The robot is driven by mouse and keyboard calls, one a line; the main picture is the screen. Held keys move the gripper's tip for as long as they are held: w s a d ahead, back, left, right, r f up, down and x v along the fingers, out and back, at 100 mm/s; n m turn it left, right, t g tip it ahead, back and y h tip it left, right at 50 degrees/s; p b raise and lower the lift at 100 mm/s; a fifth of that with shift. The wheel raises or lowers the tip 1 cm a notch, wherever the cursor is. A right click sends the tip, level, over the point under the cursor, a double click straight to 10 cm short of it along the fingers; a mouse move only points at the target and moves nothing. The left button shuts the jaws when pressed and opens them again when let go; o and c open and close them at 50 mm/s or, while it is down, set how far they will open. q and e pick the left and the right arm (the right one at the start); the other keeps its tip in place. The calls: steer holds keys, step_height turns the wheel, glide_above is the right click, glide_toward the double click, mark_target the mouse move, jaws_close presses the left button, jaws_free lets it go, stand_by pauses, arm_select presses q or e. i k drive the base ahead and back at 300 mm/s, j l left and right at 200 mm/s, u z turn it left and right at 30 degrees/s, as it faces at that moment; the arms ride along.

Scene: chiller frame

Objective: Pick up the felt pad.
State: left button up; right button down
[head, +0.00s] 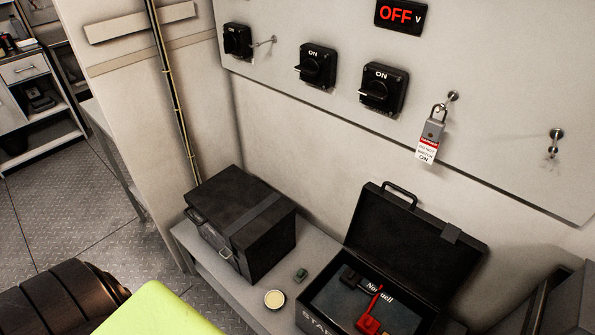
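Two small things lie on the grey bench (222,283) in the head view, between the closed black case and the open one. One is a round, pale cream disc (274,299) with a darker rim, near the bench's front edge. The other is a small dark green block (300,274) just behind it and to the right. I cannot tell for sure which of them is the felt pad. Both lie clear of the cases. Neither of my grippers is in view.
A closed black case (240,222) stands left on the bench. An open black case (418,243) at right holds red and black items. The wall panel (480,100) above carries rotary switches, a padlock with a tag (428,141) and pegs. Shelves (35,130) stand far left.

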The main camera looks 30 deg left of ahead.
mark_target(301, 274)
steer(key=u, duration=1)
